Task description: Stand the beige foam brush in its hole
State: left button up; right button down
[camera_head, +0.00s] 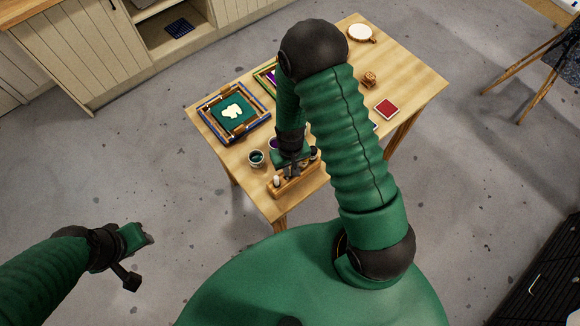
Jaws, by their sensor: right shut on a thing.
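My right gripper (291,168) is above the front edge of the wooden table, just over a wooden brush block (296,186). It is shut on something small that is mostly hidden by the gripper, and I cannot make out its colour. A pale beige tip (276,181) shows at the left end of the block, and a dark round thing stands near its right end. The holes are too small or covered to see.
The wooden table (420,85) carries a blue-edged frame with green cloth (233,112), a second frame behind it, a cup of dark green liquid (256,158), a red square pad (386,109), a small wooden object (369,79) and a round white-topped piece (361,33). My right arm hides the table's middle.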

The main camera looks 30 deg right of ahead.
jog(key=shift+a+f, duration=0.1)
jog(key=shift+a, duration=0.05)
jog(key=shift+f, duration=0.1)
dwell(0.3)
jog(key=shift+f, duration=0.2)
jog(key=c, duration=1.3)
grip_release()
notch_tip(320, 180, up, 17)
jog(key=b, duration=0.1)
jog(key=shift+f, duration=0.15)
